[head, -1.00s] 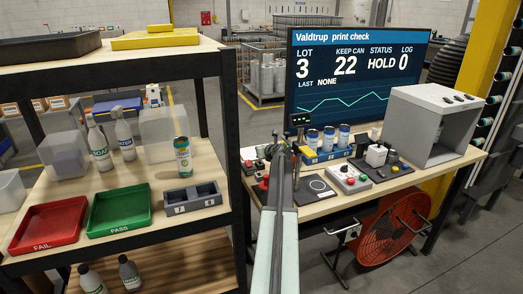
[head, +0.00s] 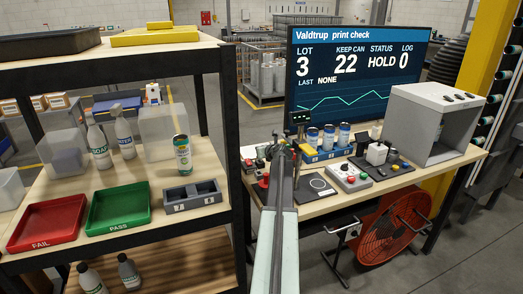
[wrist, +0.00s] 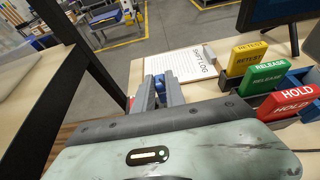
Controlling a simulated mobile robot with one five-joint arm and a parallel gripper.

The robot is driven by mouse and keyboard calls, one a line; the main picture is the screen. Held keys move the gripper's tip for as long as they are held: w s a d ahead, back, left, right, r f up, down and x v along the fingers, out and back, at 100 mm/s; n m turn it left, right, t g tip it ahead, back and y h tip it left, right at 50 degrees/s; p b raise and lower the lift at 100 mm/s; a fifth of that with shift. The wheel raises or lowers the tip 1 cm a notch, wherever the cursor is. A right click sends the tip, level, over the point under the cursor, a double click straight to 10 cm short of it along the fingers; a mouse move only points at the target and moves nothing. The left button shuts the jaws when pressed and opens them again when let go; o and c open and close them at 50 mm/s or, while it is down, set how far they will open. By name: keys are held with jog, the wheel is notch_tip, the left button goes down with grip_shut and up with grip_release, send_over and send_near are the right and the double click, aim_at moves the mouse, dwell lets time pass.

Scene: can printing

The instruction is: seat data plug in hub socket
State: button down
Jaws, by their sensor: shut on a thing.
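My gripper (wrist: 160,92) shows in the wrist view with its two grey fingers close together, shut on a small blue piece (wrist: 160,82). I take this piece to be the data plug, but its shape is mostly hidden by the fingers. In the head view my arm reaches over the left part of the workbench, and its far end hides what the gripper holds. I cannot pick out the hub socket in either view.
In the wrist view, a shift log sheet (wrist: 188,64) lies beyond the fingers, with RETEST (wrist: 246,59), RELEASE (wrist: 264,78) and HOLD (wrist: 290,99) blocks at right. The head view shows a shelf at left, a button box (head: 352,177), cans and a grey booth (head: 432,125).

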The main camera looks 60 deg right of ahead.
jog(key=shift+f+b, duration=1.35)
jog(key=shift+f, duration=0.1)
jog(key=c, duration=1.3)
grip_release()
jog(key=p+v, duration=0.3)
jog(key=v, duration=0.4)
jog(key=shift+s+a+r, duration=0.2)
jog(key=shift+a+r, duration=0.05)
